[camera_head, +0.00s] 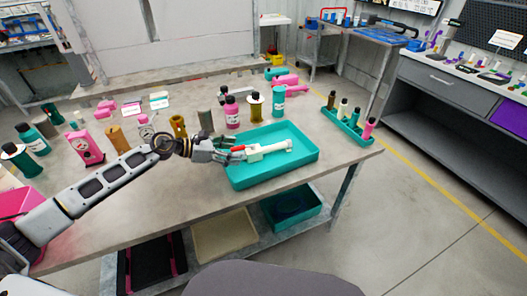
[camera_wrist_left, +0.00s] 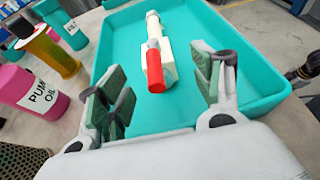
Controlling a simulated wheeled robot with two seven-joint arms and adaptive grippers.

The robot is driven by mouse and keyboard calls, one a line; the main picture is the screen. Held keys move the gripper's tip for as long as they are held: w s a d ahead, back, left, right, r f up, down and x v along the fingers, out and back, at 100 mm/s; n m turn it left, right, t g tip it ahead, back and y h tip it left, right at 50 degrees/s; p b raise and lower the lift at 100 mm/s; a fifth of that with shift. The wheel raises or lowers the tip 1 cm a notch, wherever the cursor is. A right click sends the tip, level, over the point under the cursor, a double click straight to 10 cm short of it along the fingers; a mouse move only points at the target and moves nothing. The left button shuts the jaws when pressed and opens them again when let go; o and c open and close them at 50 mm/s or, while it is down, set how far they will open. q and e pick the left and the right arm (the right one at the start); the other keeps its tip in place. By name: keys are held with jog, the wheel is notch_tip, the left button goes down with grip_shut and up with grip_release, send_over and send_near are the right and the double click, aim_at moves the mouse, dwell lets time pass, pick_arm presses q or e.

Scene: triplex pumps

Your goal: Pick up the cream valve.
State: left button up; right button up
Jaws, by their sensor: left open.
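The cream valve (camera_head: 268,150) lies in a teal tray (camera_head: 300,178) on the table, with a red part at its near end. In the left wrist view the valve (camera_wrist_left: 166,60) lies ahead, its red end (camera_wrist_left: 155,72) nearest me, inside the tray (camera_wrist_left: 110,75). My left gripper (camera_head: 228,155) is at the tray's left side, by the red end of the valve. In the left wrist view its green-padded fingers (camera_wrist_left: 160,95) are spread wide and empty, with the valve beyond and between them.
A pink pump oil bottle (camera_head: 232,113), an amber-and-black cylinder (camera_head: 255,107) and a teal bottle (camera_head: 278,102) stand behind the tray. A teal rack (camera_head: 341,124) of small bottles stands to the right. Several other bottles and parts crowd the table's left side.

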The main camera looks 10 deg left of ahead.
aim_at(243, 149)
pick_arm(q)
jog(key=shift+x, duration=2)
jog(key=shift+w+d+f, duration=0.1)
jog(key=shift+w+f, duration=0.05)
jog(key=shift+w, duration=0.15)
pick_arm(e)
jog(key=shift+s+d+f, duration=0.25)
jog(key=shift+f, duration=0.05)
jog(key=shift+w+r, duration=0.1)
jog(key=shift+w, duration=0.1)
pick_arm(q)
jog(key=c, duration=1.3)
jog(key=shift+c, duration=0.8)
pick_arm(e)
jog(key=shift+s+a, duration=0.25)
jog(key=shift+s, duration=0.3)
